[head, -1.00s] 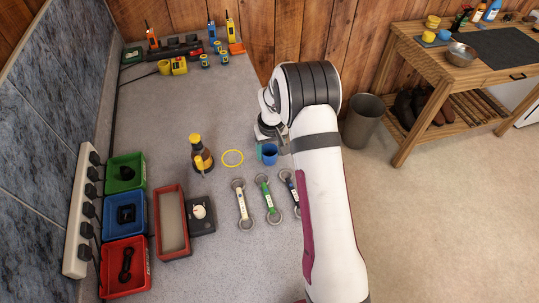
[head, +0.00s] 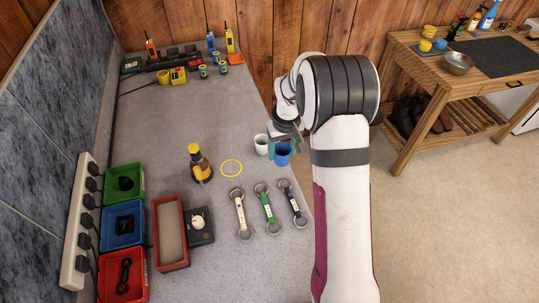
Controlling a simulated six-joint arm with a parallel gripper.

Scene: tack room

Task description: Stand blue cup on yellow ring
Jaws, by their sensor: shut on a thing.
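The blue cup (head: 283,156) is upright at the right edge of the grey worktop. My gripper (head: 281,146) is shut on it, with teal finger parts showing at the cup's left and top right. Whether the cup's base touches the worktop I cannot tell. The yellow ring (head: 231,161) lies flat on the worktop, left of the cup and apart from it. Nothing stands on the ring. My arm hides part of the area right of the cup.
A white cup (head: 262,145) stands close left of the blue cup. Several spanner-like tools (head: 266,210) lie in front. Red (head: 157,238), blue and green trays are at left. Worktop behind the ring is clear.

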